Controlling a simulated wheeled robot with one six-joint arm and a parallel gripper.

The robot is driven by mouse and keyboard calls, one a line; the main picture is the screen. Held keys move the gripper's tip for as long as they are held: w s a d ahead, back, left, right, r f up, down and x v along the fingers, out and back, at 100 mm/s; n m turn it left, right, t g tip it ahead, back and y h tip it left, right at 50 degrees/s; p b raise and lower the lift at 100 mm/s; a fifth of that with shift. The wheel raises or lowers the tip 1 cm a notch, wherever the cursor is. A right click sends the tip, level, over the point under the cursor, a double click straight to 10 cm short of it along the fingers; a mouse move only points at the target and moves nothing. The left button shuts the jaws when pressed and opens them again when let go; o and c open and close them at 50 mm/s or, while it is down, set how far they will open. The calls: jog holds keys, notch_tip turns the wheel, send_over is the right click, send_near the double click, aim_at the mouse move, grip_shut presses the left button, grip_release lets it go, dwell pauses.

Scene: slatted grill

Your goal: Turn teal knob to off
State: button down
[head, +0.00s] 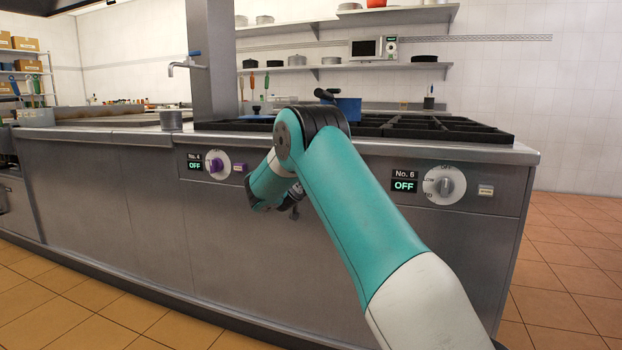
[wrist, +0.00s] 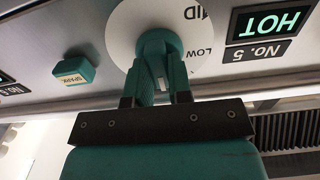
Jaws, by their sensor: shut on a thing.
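The teal knob (wrist: 158,42) sits on a round white dial in the wrist view, with the words MID and LOW showing at the dial's right. My gripper (wrist: 156,72) is shut on the teal knob, with one finger on each side of it. The No. 5 display (wrist: 270,28) beside the dial reads HOT in green. The picture is upside down there. The knob's pointer mark cannot be made out. In the head view my arm hides the teal knob and its display.
A teal spark button (wrist: 75,72) is left of the dial in the wrist view. In the head view, a purple knob (head: 216,165) at No. 4 and a grey knob (head: 444,186) at No. 6 flank my arm; both displays read OFF. A blue pot (head: 347,108) stands on the grill.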

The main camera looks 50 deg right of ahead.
jog(key=c, duration=1)
grip_release()
jog(key=shift+c, duration=0.2)
jog(key=v, duration=1.7)
jog(key=shift+a, duration=0.2)
jog(key=shift+s, duration=0.1)
